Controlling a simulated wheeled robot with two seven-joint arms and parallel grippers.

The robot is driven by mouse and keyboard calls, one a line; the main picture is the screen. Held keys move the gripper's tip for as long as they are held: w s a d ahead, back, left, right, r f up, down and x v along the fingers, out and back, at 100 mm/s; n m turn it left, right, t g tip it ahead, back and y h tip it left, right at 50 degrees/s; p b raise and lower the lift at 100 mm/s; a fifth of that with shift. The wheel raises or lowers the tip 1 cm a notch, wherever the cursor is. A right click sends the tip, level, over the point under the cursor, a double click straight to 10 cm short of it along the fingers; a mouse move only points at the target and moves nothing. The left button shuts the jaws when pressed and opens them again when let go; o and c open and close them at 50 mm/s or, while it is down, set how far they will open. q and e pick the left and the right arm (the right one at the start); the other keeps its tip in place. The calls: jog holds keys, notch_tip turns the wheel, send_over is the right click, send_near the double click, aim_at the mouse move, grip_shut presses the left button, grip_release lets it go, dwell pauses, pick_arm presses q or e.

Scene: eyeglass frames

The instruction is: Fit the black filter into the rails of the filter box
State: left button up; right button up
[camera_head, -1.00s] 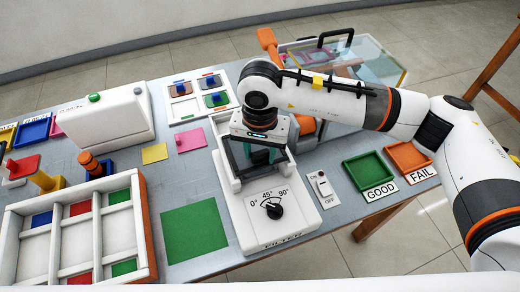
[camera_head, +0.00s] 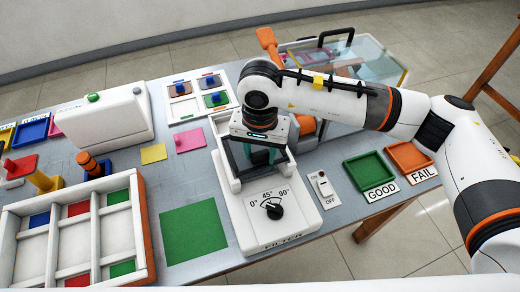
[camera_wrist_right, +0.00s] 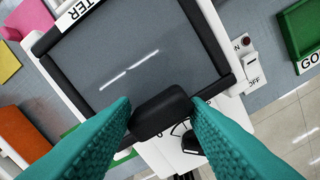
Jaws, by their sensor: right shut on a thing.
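The white filter box (camera_head: 271,233) stands on the table in the middle of the head view, with an angle dial (camera_head: 274,211) on its front part. My right gripper (camera_head: 262,158) is over its open rear part. In the right wrist view, the teal fingers (camera_wrist_right: 160,118) are shut on the dark handle of the black filter (camera_wrist_right: 225,86), a black frame around a see-through grey pane. In the head view the gripper partly hides the filter. It lies within the box's outline, but I cannot tell whether its edges sit in the rails. My left gripper is not in view.
A switch (camera_head: 321,185) and the GOOD (camera_head: 366,172) and FAIL (camera_head: 408,157) trays are right of the box. A green mat (camera_head: 194,231) and a compartment tray (camera_head: 149,225) lie to the left. A clear-lidded case (camera_head: 385,68) stands behind my right arm.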

jog(key=shift+f+b, duration=0.25)
jog(key=shift+b, duration=0.25)
jog(key=o, duration=1.1)
notch_tip(320, 180, up, 12)
jog(key=shift+r+b, duration=0.1)
jog(key=shift+b, duration=0.9)
